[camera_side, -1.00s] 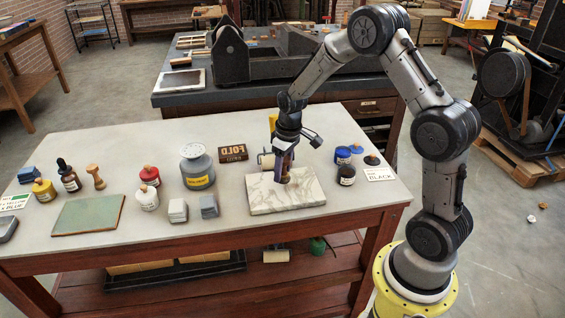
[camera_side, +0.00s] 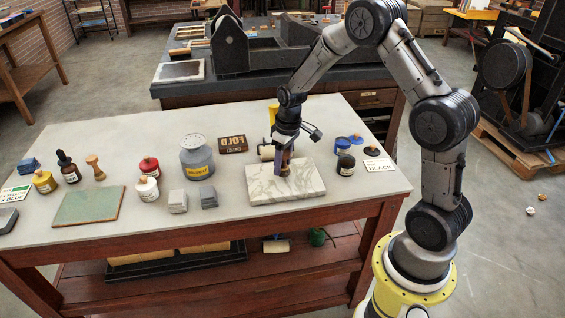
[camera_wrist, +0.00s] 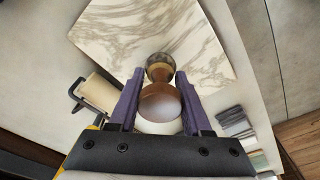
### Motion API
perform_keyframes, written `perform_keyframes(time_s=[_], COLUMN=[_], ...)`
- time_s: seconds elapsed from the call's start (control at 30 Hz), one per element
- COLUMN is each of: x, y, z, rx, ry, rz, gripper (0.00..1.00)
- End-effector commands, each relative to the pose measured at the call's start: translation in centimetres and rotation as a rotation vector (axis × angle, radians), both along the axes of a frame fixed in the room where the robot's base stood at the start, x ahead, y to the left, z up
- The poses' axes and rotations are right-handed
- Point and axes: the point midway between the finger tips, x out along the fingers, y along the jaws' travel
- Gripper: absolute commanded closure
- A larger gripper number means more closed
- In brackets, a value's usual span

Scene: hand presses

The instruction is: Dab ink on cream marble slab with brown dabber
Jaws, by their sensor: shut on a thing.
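The cream marble slab (camera_side: 305,186), veined with grey, lies flat on the table's right part. It fills the top of the wrist view (camera_wrist: 110,32). My gripper (camera_side: 285,166) points down over the slab's back part. It is shut on the brown dabber (camera_wrist: 160,103), with its purple fingers (camera_wrist: 158,95) on either side of the round wooden handle. The dabber's darker head (camera_wrist: 160,68) is at the slab's surface or just above it; I cannot tell whether it touches. In the side view the dabber (camera_side: 285,171) is small and partly hidden by the fingers.
A brayer (camera_side: 266,152) and a FOLD block (camera_side: 232,144) lie behind the slab. A dark jar (camera_side: 346,165), blue-lidded jar (camera_side: 342,146) and BLACK card (camera_side: 379,164) stand right. A solvent can (camera_side: 197,162), grey blocks (camera_side: 178,200) and a green slab (camera_side: 88,206) are left.

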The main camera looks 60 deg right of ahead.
Motion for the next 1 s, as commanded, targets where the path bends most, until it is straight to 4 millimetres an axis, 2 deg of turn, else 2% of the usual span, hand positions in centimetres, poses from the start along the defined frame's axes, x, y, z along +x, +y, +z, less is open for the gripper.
perform_keyframes(time_s=[1.0], x=[0.05], y=[-0.01], z=[-0.93], rx=[0.000], ry=[-0.001], rz=[0.000], gripper=[1.00])
